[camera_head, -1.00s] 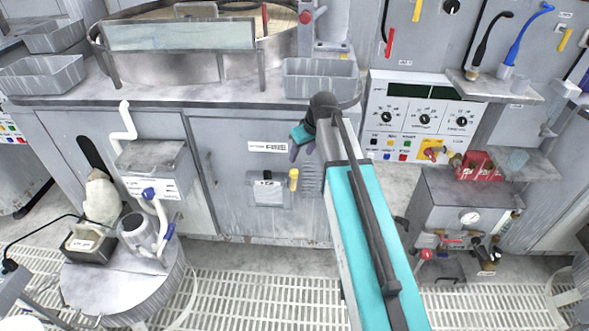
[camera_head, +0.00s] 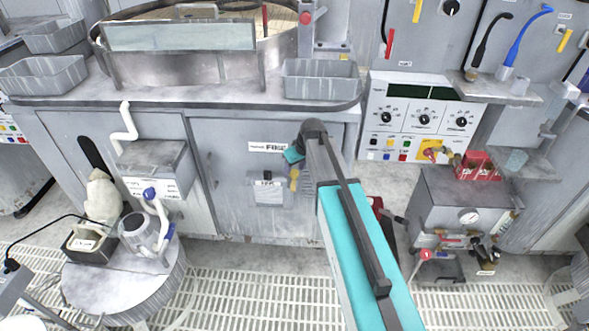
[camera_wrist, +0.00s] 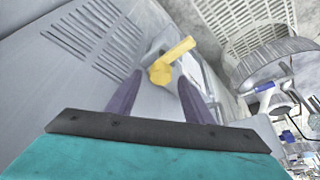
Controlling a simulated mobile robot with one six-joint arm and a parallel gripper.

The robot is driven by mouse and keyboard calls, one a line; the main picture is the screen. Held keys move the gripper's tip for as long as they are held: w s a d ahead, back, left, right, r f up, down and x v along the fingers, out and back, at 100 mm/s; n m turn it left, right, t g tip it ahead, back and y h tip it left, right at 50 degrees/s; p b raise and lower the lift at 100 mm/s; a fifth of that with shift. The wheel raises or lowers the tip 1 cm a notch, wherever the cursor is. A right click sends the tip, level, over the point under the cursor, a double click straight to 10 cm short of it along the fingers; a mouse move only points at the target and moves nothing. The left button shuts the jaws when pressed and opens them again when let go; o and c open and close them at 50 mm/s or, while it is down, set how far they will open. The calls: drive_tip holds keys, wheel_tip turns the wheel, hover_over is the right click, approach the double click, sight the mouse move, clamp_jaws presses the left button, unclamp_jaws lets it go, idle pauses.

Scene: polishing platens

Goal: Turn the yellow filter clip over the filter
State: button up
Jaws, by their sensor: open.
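The yellow filter clip (camera_head: 294,179) sits at the right edge of a small grey filter box (camera_head: 266,190) on the front of the grey cabinet. In the wrist view the clip (camera_wrist: 171,62) shows a round yellow hub with a bar slanting up to the right. My gripper (camera_wrist: 158,82) is open, with its two purple fingers apart and pointing at the clip. The hub shows just beyond and between the fingertips; I see no contact. In the head view my arm hides most of the gripper, and only a teal part of it shows just above the clip.
The cabinet front (camera_head: 230,150) is flat, with vent slots (camera_wrist: 85,40) near the clip in the wrist view. A worktop with a grey bin (camera_head: 320,80) overhangs it. A gauge box (camera_head: 465,215) stands to the right. A round table (camera_head: 130,290) stands lower left.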

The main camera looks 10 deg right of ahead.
drive_tip(key=shift+f, duration=0.3)
drive_tip(key=c, duration=1.1)
